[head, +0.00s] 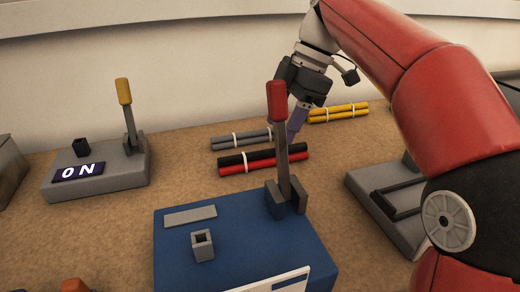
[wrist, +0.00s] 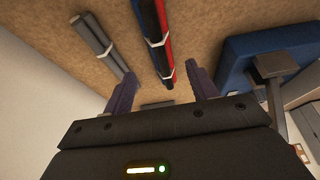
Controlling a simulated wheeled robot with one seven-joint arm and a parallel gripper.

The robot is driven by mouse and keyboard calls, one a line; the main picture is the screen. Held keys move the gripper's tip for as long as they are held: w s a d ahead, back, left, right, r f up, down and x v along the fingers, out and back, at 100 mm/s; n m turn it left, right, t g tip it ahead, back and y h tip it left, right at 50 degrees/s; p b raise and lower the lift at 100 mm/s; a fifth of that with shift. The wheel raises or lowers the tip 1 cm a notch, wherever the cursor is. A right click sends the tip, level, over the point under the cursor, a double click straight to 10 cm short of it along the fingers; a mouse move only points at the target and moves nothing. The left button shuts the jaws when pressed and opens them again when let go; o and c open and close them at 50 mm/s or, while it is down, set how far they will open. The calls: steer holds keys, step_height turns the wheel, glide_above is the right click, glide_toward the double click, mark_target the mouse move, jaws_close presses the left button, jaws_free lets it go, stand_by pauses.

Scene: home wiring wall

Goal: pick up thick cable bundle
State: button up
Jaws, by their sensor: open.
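A bundle of black and red cables (head: 235,160) tied with white bands lies on the brown surface, behind the blue box. It looks the thickest bundle here. In the wrist view it (wrist: 152,25) also shows a blue strand, and its near end lies between the fingers in the picture. My gripper (head: 296,124) is open and empty, above the surface near the right ends of the grey and black-red bundles. Both dark purple fingers show in the wrist view (wrist: 163,88). In the head view a red-handled lever partly hides the gripper and the bundle.
A thinner grey bundle (head: 228,142) lies just behind, and a yellow bundle (head: 340,113) lies to the right. The blue box (head: 240,240) with its upright red-handled lever (head: 277,100) stands in front. A grey "ON" switch box (head: 110,170) is at left.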

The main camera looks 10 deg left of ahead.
mark_target(269, 150)
steer(key=b+x, duration=0.1)
steer(key=x, duration=0.5)
steer(key=shift+s+a+f, duration=0.2)
steer(key=shift+s+f, duration=0.05)
steer(key=shift+f, duration=0.05)
steer(key=c, duration=1.1)
steer(key=shift+r, duration=0.15)
step_height(269, 150, up, 10)
steer(key=shift+f+p, duration=0.1)
steer(key=shift+p, duration=0.9)
